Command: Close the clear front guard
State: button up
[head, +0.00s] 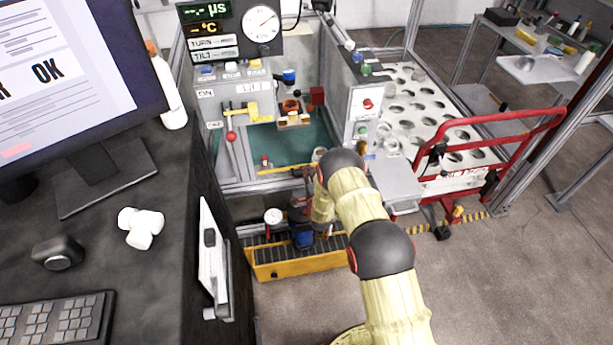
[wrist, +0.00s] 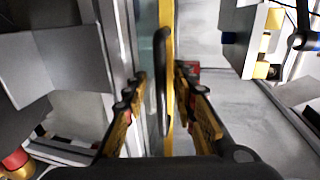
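The yellow edge bar (head: 279,170) of the clear front guard runs across the lower front of the machine bay in the head view. The clear panel itself is hard to make out. In the wrist view the yellow bar (wrist: 166,30) runs up the picture, with a black handle (wrist: 162,90) on it. My gripper (wrist: 160,82) is open, with one finger on each side of the handle and a visible gap on both sides. In the head view my gripper (head: 309,174) is at the right part of the bar, partly hidden by my arm.
The bay holds a small fixture (head: 292,112) above a green floor. A red-knobbed lever (head: 231,137) stands at its left. A control panel (head: 364,112) and grey shelf (head: 396,183) are at right. A yellow-sided roller conveyor (head: 298,262) lies below, and a dark desk (head: 110,260) at left.

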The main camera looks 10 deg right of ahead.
jog(key=c, duration=0.3)
jog(key=c, duration=0.4)
grip_shut()
dwell(0.3)
